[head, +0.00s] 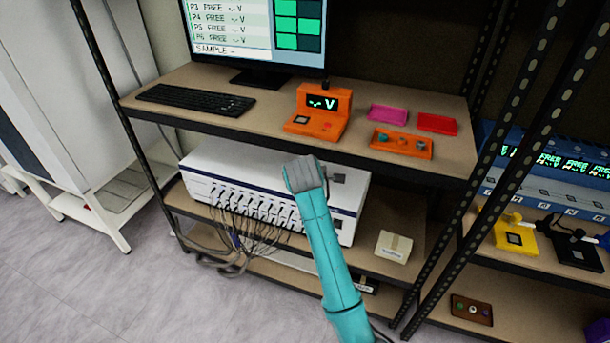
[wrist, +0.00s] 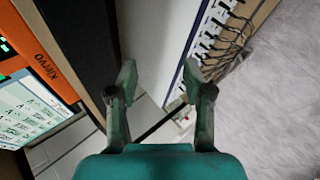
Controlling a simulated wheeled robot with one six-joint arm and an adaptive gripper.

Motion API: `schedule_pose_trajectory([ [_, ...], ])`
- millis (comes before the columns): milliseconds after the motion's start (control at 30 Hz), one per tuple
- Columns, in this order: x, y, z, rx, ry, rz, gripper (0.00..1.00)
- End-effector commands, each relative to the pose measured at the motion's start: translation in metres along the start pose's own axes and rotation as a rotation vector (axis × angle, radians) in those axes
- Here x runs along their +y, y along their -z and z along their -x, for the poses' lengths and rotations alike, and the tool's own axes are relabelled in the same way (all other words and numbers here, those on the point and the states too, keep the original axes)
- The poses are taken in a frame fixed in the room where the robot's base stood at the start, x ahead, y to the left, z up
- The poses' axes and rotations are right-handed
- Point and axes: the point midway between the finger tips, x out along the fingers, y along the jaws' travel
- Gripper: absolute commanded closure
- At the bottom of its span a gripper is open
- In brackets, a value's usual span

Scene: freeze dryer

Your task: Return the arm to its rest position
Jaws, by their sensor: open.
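My teal arm (head: 328,255) reaches up from the bottom of the head view, in front of the shelf rack. Its grey joint (head: 305,174) is in front of the white multi-channel box. The fingers of my gripper cannot be made out in the head view. In the wrist view my gripper (wrist: 163,88) is open, its two teal fingers apart with nothing between them. Beyond the fingers are a pale surface and part of the white box (wrist: 186,50) with its cables.
An orange meter (head: 321,112), a keyboard (head: 195,99), pink tray (head: 388,113) and orange tray (head: 401,144) sit on the upper shelf. Black rack posts (head: 480,170) stand right. Floor (head: 70,290) is clear at lower left.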

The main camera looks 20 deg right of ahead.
Motion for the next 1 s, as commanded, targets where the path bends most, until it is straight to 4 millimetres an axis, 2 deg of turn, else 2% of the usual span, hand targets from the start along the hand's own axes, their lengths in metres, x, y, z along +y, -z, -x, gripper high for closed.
schedule_pose_trajectory([
  [500,-0.002,0.000,0.000,0.001,-0.001,-0.001,0.49],
  [633,-0.012,-0.002,-0.002,0.005,-0.002,-0.009,0.49],
  [767,-0.047,-0.006,-0.007,0.025,-0.011,-0.044,0.49],
  [1000,-0.136,-0.020,-0.006,0.092,-0.043,-0.162,0.49],
])
